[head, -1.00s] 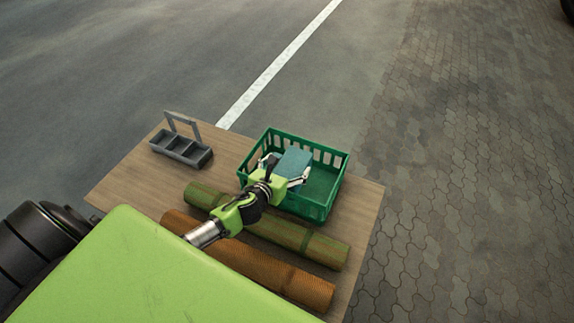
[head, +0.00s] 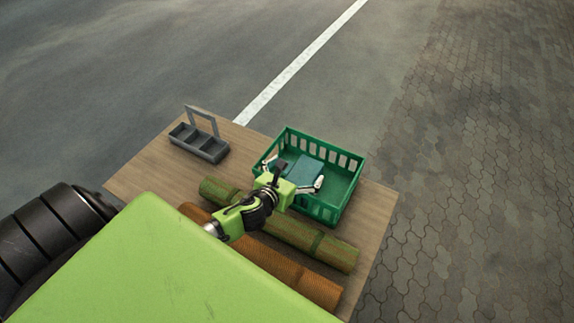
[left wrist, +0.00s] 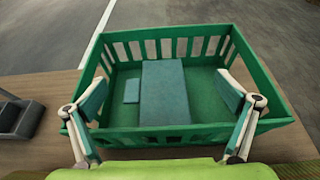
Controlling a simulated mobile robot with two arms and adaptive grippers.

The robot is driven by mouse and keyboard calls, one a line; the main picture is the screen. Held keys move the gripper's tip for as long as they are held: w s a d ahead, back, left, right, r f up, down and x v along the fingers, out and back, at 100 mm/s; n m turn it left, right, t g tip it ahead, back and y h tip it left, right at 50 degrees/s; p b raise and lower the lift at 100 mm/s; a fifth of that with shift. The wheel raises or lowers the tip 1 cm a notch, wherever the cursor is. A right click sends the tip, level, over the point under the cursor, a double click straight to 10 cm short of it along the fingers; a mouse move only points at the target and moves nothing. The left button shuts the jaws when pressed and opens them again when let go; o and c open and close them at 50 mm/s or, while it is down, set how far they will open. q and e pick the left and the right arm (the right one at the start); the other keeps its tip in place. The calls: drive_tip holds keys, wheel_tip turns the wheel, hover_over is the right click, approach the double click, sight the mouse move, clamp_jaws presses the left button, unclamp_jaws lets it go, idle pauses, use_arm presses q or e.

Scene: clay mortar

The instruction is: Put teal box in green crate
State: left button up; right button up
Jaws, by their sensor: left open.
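The teal box (head: 303,170) lies inside the green crate (head: 344,186), apparently flat on its floor. In the left wrist view the box (left wrist: 163,92) sits near the middle of the crate (left wrist: 215,138), its lower end close to the near wall. My left gripper (head: 293,176) is open over the near side of the crate. In the left wrist view its fingers (left wrist: 163,97) are spread wide on either side of the box and apart from it. My right gripper is not in view.
A small teal piece (left wrist: 132,90) shows left of the box. A grey divided caddy with a handle (head: 199,144) stands left of the crate. A green roll (head: 325,246) and an orange roll (head: 285,269) lie on the wooden table (head: 375,212) on the near side.

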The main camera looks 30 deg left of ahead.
use_arm(q)
drive_tip(key=v, duration=0.7)
drive_tip(key=shift+s+r, duration=0.2)
drive_tip(key=shift+s, duration=0.2)
drive_tip(key=shift+s+f, duration=0.1)
